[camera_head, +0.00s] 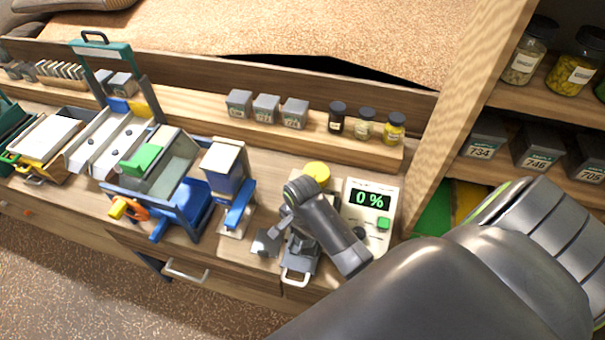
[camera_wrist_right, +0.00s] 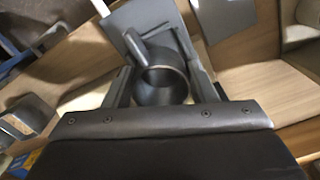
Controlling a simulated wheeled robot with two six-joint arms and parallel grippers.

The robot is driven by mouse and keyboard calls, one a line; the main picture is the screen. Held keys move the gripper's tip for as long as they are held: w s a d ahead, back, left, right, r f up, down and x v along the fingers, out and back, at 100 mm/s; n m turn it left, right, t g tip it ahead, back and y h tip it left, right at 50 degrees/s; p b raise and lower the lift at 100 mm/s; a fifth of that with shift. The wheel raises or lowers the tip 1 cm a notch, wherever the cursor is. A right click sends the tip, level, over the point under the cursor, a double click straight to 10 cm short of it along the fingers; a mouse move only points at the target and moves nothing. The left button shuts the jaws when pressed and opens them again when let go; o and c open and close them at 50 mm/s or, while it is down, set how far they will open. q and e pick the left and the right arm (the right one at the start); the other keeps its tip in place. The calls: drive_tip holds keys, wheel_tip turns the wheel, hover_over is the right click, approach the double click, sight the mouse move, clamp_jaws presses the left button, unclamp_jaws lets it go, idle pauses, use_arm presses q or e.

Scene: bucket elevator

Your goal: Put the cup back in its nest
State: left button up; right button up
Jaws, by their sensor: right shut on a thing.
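The cup (camera_wrist_right: 162,84) is a dark grey, round, open-topped vessel with a short stub or handle at its upper left in the right wrist view. My right gripper (camera_wrist_right: 161,88) is shut on it, with one finger on each side. In the head view the right gripper (camera_head: 288,232) is over the bench, just left of the panel reading "0 %" (camera_head: 369,202); my own wrist hides much of the cup there. A flat grey plate (camera_wrist_right: 140,22) lies just beyond the cup in the wrist view. I cannot tell which part is the nest, or whether the cup touches it. My left gripper is out of view.
A blue-and-white stand (camera_head: 225,168) and a blue-framed machine with a grey hopper (camera_head: 178,165) stand left of the gripper. A yellow round knob (camera_head: 317,171) is just behind it. Grey boxes (camera_head: 266,107) and small jars (camera_head: 365,122) line the ledge behind.

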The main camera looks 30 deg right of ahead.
sight(302, 238)
wheel_tip(302, 238, down, 3)
drive_tip(key=shift+r, duration=0.1)
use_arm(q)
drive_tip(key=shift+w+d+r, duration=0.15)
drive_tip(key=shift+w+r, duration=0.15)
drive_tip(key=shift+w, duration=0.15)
use_arm(e)
drive_tip(key=o, duration=1.4)
drive_tip(key=shift+f, duration=0.2)
drive_tip(key=shift+c, duration=0.2)
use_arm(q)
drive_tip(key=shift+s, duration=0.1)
use_arm(e)
wheel_tip(302, 238, up, 12)
drive_tip(key=shift+r, duration=0.15)
